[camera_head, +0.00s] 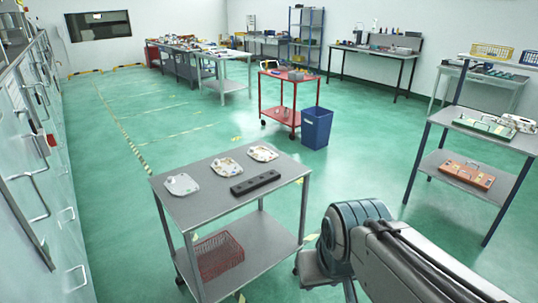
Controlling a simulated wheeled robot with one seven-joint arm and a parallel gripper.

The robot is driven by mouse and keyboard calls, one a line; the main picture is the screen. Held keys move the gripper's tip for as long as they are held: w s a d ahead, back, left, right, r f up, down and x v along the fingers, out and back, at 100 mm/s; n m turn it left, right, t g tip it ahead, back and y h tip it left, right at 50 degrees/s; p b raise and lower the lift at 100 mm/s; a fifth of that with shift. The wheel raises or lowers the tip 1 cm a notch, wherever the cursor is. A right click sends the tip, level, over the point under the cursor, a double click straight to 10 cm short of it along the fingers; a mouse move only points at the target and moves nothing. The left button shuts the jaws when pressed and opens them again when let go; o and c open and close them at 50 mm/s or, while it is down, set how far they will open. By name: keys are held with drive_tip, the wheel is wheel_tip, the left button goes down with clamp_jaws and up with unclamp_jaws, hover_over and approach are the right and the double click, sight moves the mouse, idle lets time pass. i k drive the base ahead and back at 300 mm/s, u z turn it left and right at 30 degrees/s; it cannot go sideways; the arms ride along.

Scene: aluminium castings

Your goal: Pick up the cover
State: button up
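Three flat, pale castings lie on the top shelf of a grey two-shelf trolley (215,205). The left casting (182,184) is plain grey-white. The middle casting (227,167) and the right casting (262,153) show brownish or yellowish marks. A dark, long bar with round recesses (255,183) lies in front of them, towards the right edge. I cannot tell for sure which of these is the cover. My arm fills the lower right, to the right of the trolley. My gripper is not in view.
A red wire basket (218,255) sits on the trolley's lower shelf. Beyond stand a blue bin (316,127) and a red trolley (281,92). A shelf rack on the right holds a green tray (486,125) and an orange case (467,175). Grey cabinets line the left; green floor between is clear.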

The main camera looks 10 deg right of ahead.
sight(260, 153)
drive_tip(key=z, duration=0.15)
drive_tip(key=i, duration=0.25)
drive_tip(key=z, duration=0.7)
drive_tip(key=i, duration=2.25)
drive_tip(key=u, duration=1.4)
drive_tip(key=i, duration=0.45)
drive_tip(key=u, duration=0.45)
